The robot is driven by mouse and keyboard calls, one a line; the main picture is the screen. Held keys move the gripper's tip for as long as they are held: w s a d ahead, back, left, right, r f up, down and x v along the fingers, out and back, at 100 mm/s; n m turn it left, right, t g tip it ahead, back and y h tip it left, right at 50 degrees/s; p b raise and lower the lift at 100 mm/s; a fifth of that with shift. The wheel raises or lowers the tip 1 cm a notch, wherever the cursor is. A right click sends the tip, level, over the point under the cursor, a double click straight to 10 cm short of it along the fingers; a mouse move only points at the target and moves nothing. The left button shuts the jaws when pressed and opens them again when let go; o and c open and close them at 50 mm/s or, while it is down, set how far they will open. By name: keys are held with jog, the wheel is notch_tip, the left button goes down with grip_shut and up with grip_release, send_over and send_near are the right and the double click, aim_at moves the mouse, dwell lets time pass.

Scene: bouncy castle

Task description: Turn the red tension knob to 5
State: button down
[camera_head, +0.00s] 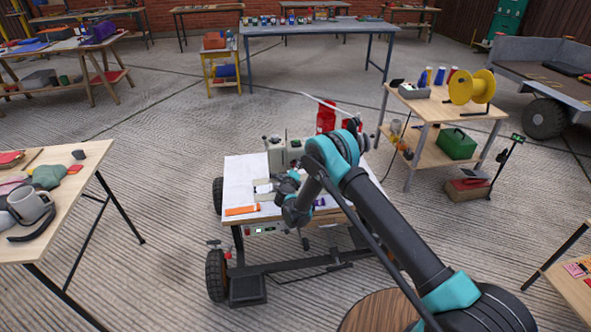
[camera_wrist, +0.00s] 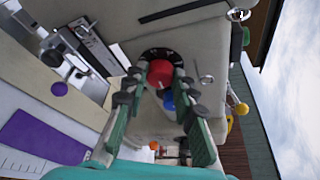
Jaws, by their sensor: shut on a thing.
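The red tension knob (camera_wrist: 160,73) sits on a black dial plate (camera_wrist: 161,54) on the front of a pale machine in the wrist view. My gripper (camera_wrist: 156,84) is shut on the red knob, with a green-black finger on each side of it. The dial's marks are too small to read, so the setting cannot be told. In the head view the machine (camera_head: 285,152) stands on a wheeled cart (camera_head: 240,175), and my gripper (camera_head: 283,185) is in front of it. The knob is hidden there by my arm.
A purple piece (camera_wrist: 45,140) and a ruler-like strip (camera_wrist: 18,162) lie on the worktop. An orange piece (camera_head: 242,210) lies on the cart's front edge. A shelf stand (camera_head: 425,115) stands to the right.

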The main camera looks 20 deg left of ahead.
dwell(0.4)
jog(key=c, duration=1.2)
grip_release()
jog(key=shift+s, duration=0.1)
jog(key=v, duration=0.7)
jog(key=shift+s, duration=0.2)
